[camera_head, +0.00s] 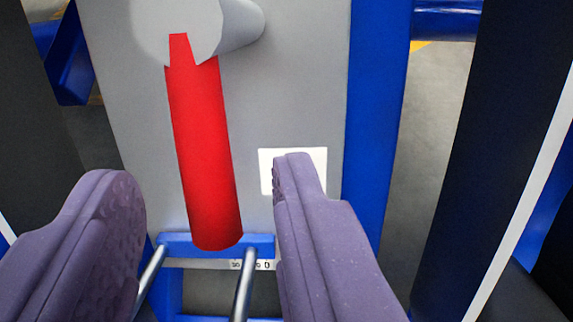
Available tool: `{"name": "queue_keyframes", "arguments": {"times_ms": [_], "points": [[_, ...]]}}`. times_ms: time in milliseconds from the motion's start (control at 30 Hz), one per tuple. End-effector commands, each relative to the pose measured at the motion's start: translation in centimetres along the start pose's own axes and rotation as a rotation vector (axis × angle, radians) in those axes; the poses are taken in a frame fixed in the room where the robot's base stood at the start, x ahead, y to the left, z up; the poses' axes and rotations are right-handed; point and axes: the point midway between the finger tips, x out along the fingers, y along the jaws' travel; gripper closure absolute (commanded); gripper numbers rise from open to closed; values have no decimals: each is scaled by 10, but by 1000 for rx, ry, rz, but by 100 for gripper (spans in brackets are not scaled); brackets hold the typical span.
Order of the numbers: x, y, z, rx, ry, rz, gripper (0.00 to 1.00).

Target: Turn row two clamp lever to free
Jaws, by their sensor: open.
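A red clamp lever (203,150) hangs down from a light grey round hub (236,24) at the upper left, on a grey panel. It points almost straight down, tilted slightly to the right at its lower end. My gripper (208,185) is open, with one purple finger on each side of the lever's lower part. No contact between the fingers and the lever shows. The right finger covers part of a white label (308,162) on the panel. Whether this is row two cannot be read here.
A blue bar (218,245) with a small, unreadable label strip lies below the lever's end. Two metal rods (243,285) run down from it. Blue uprights (375,110) and dark panels (500,150) stand at the sides. Grey floor shows between them.

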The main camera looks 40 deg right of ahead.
Motion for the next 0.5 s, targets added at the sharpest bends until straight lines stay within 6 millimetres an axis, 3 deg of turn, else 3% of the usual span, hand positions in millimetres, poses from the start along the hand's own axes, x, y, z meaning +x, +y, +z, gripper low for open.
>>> {"name": "queue_keyframes", "arguments": {"times_ms": [233,500], "points": [[44,0,3,0,2,0,56],[57,0,0,0,0,-1,56]]}}
